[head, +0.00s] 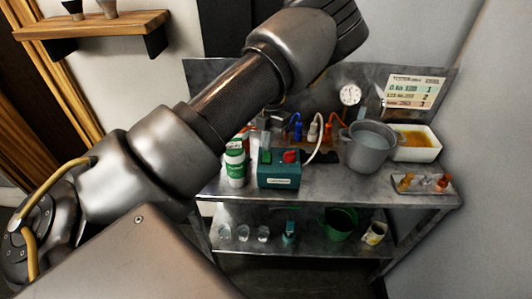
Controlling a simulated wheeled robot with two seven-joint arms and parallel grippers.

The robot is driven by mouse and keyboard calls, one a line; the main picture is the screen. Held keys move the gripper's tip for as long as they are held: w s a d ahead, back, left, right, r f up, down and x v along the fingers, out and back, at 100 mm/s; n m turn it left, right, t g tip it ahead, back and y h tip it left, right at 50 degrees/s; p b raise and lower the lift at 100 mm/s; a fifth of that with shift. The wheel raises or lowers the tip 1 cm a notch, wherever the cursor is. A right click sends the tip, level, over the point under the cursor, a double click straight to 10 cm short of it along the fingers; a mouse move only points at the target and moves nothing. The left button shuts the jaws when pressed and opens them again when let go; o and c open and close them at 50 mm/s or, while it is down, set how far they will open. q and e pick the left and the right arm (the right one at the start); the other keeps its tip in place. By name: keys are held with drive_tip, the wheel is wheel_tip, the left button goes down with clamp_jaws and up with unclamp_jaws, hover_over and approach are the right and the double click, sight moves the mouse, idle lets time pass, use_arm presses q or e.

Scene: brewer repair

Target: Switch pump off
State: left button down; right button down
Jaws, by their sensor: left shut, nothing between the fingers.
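The pump control is a teal box (279,182) with a pale label on its front, standing on the steel bench's upper shelf. It has a green button (265,156) on the left of its top and a red button (290,156) on the right. My left arm crosses the view from the lower left to the top. My left gripper (265,139) is mostly hidden behind this arm; a small grey part shows just above the green button, shut and empty. I cannot tell whether it touches the button. My right gripper is not in view.
A white bottle with a green label (235,165) stands close left of the box. A pale hose (316,145) rises at its right. A grey pot (367,148), a white tray (416,143) and a small rack (422,184) stand farther right. Cups and a green bucket (338,224) sit below.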

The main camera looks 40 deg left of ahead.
sight(267, 153)
use_arm(q)
drive_tip(key=shift+f+b, duration=0.5)
drive_tip(key=shift+f, duration=0.35)
idle(0.4)
drive_tip(key=shift+r, duration=0.15)
wheel_tip(267, 153, up, 7)
drive_tip(key=p, duration=0.5)
drive_tip(key=shift+p, duration=0.3)
drive_tip(key=shift+s+a, duration=0.1)
